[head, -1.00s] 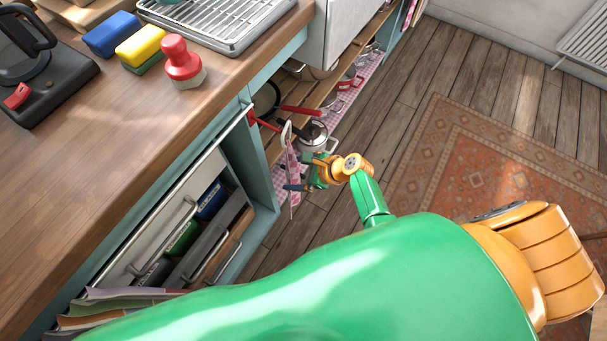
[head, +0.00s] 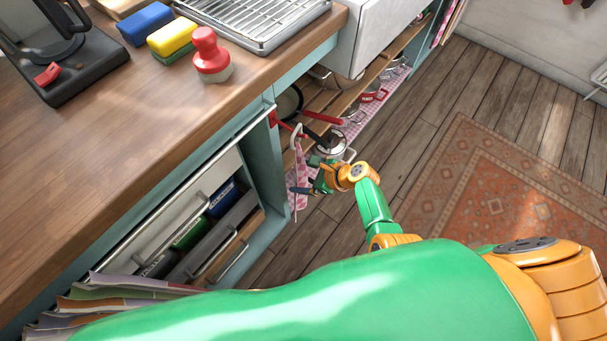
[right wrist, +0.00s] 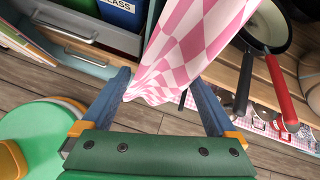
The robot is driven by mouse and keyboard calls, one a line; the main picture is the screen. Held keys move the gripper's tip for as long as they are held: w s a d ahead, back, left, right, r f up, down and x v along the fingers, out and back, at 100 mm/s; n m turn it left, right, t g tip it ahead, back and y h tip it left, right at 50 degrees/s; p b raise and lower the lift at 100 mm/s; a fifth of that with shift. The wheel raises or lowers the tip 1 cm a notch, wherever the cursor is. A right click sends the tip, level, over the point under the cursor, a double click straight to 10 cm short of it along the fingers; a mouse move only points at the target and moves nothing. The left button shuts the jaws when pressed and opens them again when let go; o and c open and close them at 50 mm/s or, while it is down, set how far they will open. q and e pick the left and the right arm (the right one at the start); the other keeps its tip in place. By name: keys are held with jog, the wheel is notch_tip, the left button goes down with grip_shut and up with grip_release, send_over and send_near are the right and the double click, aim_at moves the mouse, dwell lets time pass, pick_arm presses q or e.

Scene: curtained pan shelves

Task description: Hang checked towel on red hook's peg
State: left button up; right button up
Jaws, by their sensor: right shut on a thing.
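The pink-and-white checked towel (head: 301,172) hangs upright in front of the open shelves, with a white loop (head: 297,135) at its top. In the right wrist view the towel (right wrist: 195,45) runs up out of the picture from between my blue fingers. My right gripper (head: 313,180) is shut on the towel's lower part. The red hook (head: 274,119) shows small at the cabinet's front post, just left of the loop. I cannot tell whether the loop touches its peg. The hook is not seen in the right wrist view. My left gripper is out of view.
Pans with red and black handles (right wrist: 282,92) lie on the wooden shelf behind the towel. A drawer unit with bins (head: 190,235) stands to the left. The wooden countertop (head: 130,150) overhangs above. The floor (head: 420,135) at right is clear, with a patterned rug (head: 500,190).

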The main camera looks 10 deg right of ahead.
jog(key=o, duration=1.2)
jog(key=shift+s+d+r+p, duration=0.15)
jog(key=shift+r+p, duration=0.2)
jog(key=p+v, duration=0.3)
jog(key=v, duration=0.3)
jog(key=shift+s+d, duration=0.15)
jog(key=shift+s, duration=0.05)
